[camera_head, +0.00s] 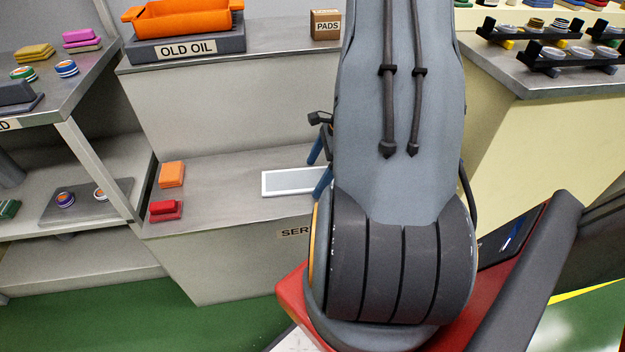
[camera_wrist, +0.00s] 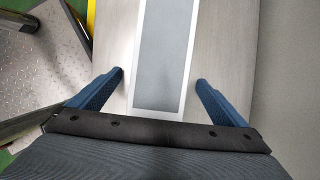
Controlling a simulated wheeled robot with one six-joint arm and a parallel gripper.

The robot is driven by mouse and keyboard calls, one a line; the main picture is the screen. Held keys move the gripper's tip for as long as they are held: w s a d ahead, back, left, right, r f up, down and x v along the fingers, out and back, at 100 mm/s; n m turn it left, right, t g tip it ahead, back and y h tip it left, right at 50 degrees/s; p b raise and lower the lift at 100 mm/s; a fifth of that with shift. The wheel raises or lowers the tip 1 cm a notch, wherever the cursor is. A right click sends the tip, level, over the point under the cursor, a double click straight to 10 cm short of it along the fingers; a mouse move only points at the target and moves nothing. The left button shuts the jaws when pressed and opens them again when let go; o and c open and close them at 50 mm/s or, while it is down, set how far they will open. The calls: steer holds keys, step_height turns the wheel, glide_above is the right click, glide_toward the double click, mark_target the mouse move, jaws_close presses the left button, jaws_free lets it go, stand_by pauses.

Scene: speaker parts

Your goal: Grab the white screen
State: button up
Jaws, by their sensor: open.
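The white screen (camera_head: 290,181) is a flat, long panel with a white frame and a grey face, lying on the lower grey shelf. Its right end is hidden behind my arm. In the wrist view the screen (camera_wrist: 163,50) runs from the top edge down between the fingers. My gripper (camera_wrist: 160,77) is open and empty, with one blue finger on each side of the screen and a gap to both long edges. The blue fingers of my gripper (camera_head: 316,178) also show partly at the screen's right end. I cannot tell their height above the shelf.
An orange block (camera_head: 172,174) and a red block (camera_head: 165,210) lie left on the same shelf (camera_head: 225,195). Above are an orange tray (camera_head: 185,18) on the OLD OIL stand and a PADS box (camera_head: 325,25). A parts table (camera_head: 530,75) stands right. The shelf between blocks and screen is clear.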

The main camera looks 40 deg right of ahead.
steer(key=c, duration=1.2)
